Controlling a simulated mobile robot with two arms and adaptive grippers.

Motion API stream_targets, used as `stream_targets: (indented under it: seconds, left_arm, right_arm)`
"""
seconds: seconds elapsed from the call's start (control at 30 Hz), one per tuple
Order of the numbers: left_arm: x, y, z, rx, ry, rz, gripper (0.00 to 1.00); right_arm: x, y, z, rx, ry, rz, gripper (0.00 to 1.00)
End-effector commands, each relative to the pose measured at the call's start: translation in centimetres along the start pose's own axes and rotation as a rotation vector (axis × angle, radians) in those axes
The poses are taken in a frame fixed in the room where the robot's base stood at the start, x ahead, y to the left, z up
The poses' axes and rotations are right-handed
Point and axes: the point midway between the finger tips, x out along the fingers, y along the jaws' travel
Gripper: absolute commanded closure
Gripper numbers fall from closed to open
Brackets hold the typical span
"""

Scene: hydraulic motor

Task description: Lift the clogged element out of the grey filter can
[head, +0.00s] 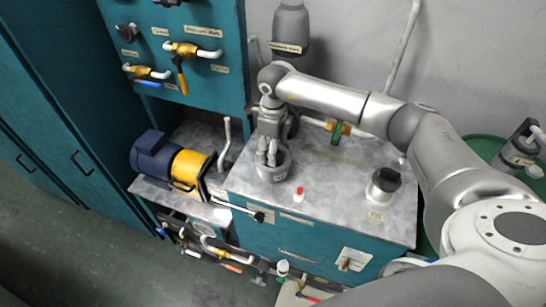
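The grey filter can (273,175) stands upright on the marbled grey top of the teal cabinet, near its left end. My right arm comes in from the right and bends down over the can. My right gripper (267,158) points down with its fingers at the can's mouth, seemingly reaching inside the rim. The fingers look close together, but I cannot tell whether they hold anything. I cannot make out the clogged element; the fingers and the can's wall hide the inside. My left gripper is not in view.
A small white bottle with a red cap (299,194) stands just right of the can. A dark-topped silver canister (383,186) stands farther right. A blue and yellow motor-pump (173,160) sits on the left. A green-handled brass valve (339,130) is behind. The countertop (335,200) between is clear.

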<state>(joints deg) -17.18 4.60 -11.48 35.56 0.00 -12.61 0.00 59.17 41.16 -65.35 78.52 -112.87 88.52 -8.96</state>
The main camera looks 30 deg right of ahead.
Motion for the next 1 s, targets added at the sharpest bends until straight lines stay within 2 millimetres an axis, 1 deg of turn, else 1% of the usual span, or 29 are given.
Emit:
stream_targets:
  seconds: [0.03,0.13,0.33,0.37,0.87,1.0]
  left_arm:
    - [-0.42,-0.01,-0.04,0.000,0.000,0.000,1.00]
    - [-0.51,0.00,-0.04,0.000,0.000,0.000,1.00]
    - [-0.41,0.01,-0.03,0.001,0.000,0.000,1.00]
    - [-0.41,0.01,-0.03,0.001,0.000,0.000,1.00]
    - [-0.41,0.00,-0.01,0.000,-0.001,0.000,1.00]
    - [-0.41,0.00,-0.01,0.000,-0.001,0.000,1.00]
  right_arm:
    - [0.51,0.09,-0.01,-0.001,0.002,0.002,0.27]
    - [1.17,0.07,0.02,-0.002,0.001,0.000,0.27]
    - [1.34,0.05,0.05,-0.002,-0.001,0.000,0.27]
    - [1.34,0.05,0.05,-0.002,-0.001,0.000,0.28]
    - [1.28,0.03,0.04,-0.002,-0.001,0.000,0.93]
    - [1.24,0.02,0.06,-0.001,-0.001,0.000,0.93]
